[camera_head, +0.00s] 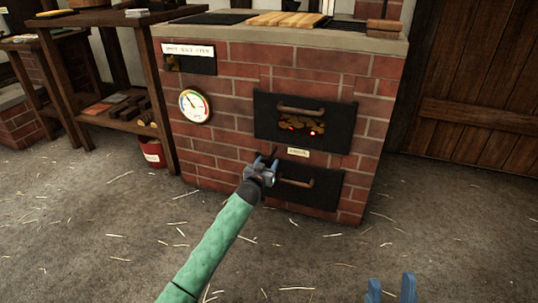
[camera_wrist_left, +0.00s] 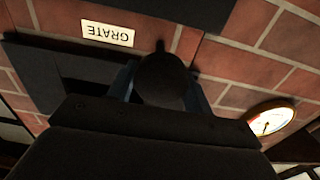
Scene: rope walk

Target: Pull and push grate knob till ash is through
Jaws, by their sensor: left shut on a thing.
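The dark grate knob (camera_wrist_left: 163,80) is a round black ball on a short rod that comes out of the brick front. In the left wrist view it sits between the two blue fingers of my left gripper (camera_wrist_left: 160,92), which is shut on it. In the head view my left gripper (camera_head: 266,163) is at the brick front, left of the small grate label (camera_head: 298,152), and largely hides the knob. The label reads GRATE upside down in the left wrist view (camera_wrist_left: 107,33). My right gripper (camera_head: 392,286) is open and empty at the bottom edge. Ash cannot be made out.
The brick stove (camera_head: 230,137) has an upper black door (camera_head: 335,110) with glowing embers behind its opening. Below is a black lower door (camera_head: 325,193) with a handle. A round gauge (camera_head: 195,106) is on the left. A red bucket (camera_head: 152,154) stands beside a wooden shelf (camera_head: 110,118). Straw litters the floor.

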